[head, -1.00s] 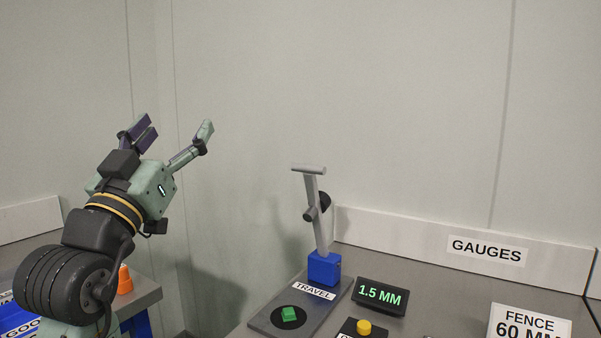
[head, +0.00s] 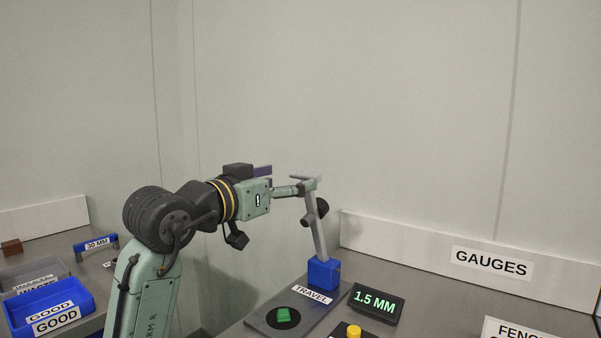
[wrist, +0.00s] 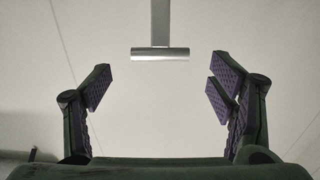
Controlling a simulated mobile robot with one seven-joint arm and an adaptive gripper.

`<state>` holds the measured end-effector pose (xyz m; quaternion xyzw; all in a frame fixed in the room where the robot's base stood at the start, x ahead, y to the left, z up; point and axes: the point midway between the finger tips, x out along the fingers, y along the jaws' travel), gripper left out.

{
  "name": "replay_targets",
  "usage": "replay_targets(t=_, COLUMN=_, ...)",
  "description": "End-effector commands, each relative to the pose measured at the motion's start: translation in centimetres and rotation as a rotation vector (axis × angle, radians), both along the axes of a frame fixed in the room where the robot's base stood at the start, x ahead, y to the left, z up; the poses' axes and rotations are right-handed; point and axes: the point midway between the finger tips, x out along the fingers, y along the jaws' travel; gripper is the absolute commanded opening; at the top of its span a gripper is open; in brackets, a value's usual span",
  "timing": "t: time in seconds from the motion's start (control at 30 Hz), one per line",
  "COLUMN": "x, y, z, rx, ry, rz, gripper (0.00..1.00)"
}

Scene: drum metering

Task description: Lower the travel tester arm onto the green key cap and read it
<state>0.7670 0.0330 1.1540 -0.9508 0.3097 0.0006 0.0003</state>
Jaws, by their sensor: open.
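The travel tester stands on a grey plate labelled TRAVEL, with a blue base block (head: 323,272) and a grey arm (head: 318,236) that is raised and nearly upright. A crossbar handle tops the arm; in the wrist view the handle (wrist: 160,54) lies ahead, centred between the fingers. The green key cap (head: 284,314) sits on a black disc at the plate's front. The display (head: 375,303) reads 1.5 MM. My gripper (wrist: 160,85) is open and empty, its fingers spread wide either side of the handle. In the head view it is level beside the arm's top; contact cannot be told.
A yellow button (head: 353,331) stands right of the plate. A white GAUGES backboard (head: 420,245) runs behind. A FENCE sign (head: 515,330) is at the lower right. Air above the gauges is free.

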Motion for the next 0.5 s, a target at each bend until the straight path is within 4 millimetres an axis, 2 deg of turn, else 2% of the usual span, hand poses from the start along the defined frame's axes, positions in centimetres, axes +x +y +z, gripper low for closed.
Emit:
replay_targets(t=0.2, x=2.9, y=-2.1, z=0.2, rx=-0.001, ry=0.002, rz=0.0, gripper=0.77)
replay_targets(t=0.5, x=4.1, y=-2.9, z=0.0, rx=-0.001, ry=-0.001, rz=0.001, gripper=0.77)
